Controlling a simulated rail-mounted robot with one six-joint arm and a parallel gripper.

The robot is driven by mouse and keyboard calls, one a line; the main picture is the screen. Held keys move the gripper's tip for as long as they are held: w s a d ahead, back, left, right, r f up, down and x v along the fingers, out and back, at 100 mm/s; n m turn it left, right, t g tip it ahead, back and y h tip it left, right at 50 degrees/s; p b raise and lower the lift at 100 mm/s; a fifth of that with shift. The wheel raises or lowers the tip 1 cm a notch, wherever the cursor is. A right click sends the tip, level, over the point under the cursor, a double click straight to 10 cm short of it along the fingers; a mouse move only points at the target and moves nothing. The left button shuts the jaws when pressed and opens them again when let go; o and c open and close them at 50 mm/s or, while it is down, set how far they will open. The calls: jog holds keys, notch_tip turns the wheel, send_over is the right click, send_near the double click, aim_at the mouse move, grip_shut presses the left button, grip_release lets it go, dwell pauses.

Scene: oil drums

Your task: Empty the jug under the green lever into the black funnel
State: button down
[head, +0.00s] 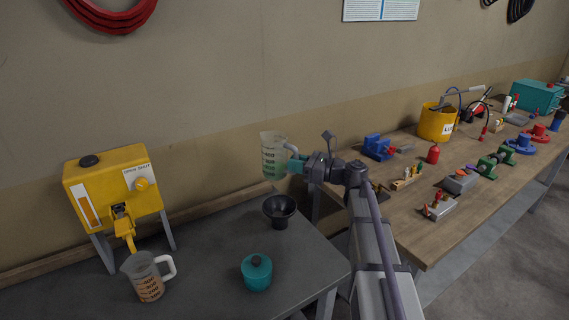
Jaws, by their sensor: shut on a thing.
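My gripper (296,162) is shut on a clear jug with green markings (272,157), at the jug's handle side. The jug is held in the air, close to upright, above and slightly left of the black funnel (280,209). The funnel stands at the back right of the dark table. No liquid stream shows between jug and funnel. A second clear jug, with orange markings and a white handle (148,278), stands under the yellow dispenser's orange lever (124,230). No green lever can be made out.
A yellow dispenser (110,185) stands at the back left of the dark table (205,240). A teal lidded pot (257,274) stands in front of the funnel. A wooden bench (450,215) to the right holds a yellow bucket (437,122), a blue vise (377,147) and several tools.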

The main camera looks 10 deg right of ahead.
jog(key=s+d+f+b, duration=0.1)
jog(key=d+f+b, duration=0.4)
jog(key=f+b, duration=0.3)
notch_tip(320, 180, down, 4)
jog(key=shift+s+d+b, duration=0.2)
jog(key=shift+s+b, duration=0.15)
jog(key=shift+s, duration=0.05)
jog(key=shift+r+g+p, duration=0.3)
jog(key=shift+p, duration=0.3)
jog(key=shift+s+d+r+m+g+h+p, duration=0.2)
jog(key=shift+r+g+h+p, duration=0.4)
jog(key=shift+p, duration=1.2)
jog(key=shift+s+d+r+m+g+h+p, duration=0.15)
jog(key=shift+r+g+h+p, duration=0.5)
jog(key=shift+p, duration=1.15)
jog(key=shift+s+d+r+m+g+h+p, duration=0.2)
jog(key=shift+r+h+p, duration=0.5)
jog(key=shift+p, duration=1.1)
jog(key=shift+w+a+r+g+h+p, duration=0.1)
jog(key=shift+w+a+g+h+p, duration=0.15)
jog(key=shift+g+h+p, duration=0.85)
jog(key=shift+w+a+r+g+h+p, duration=0.15)
jog(key=shift+g+h+p, duration=0.3)
jog(key=shift+p, duration=1.15)
jog(key=shift+w+a+h+p, duration=0.1)
jog(key=shift+w+h+p, duration=0.05)
jog(key=shift+h+p, duration=0.4)
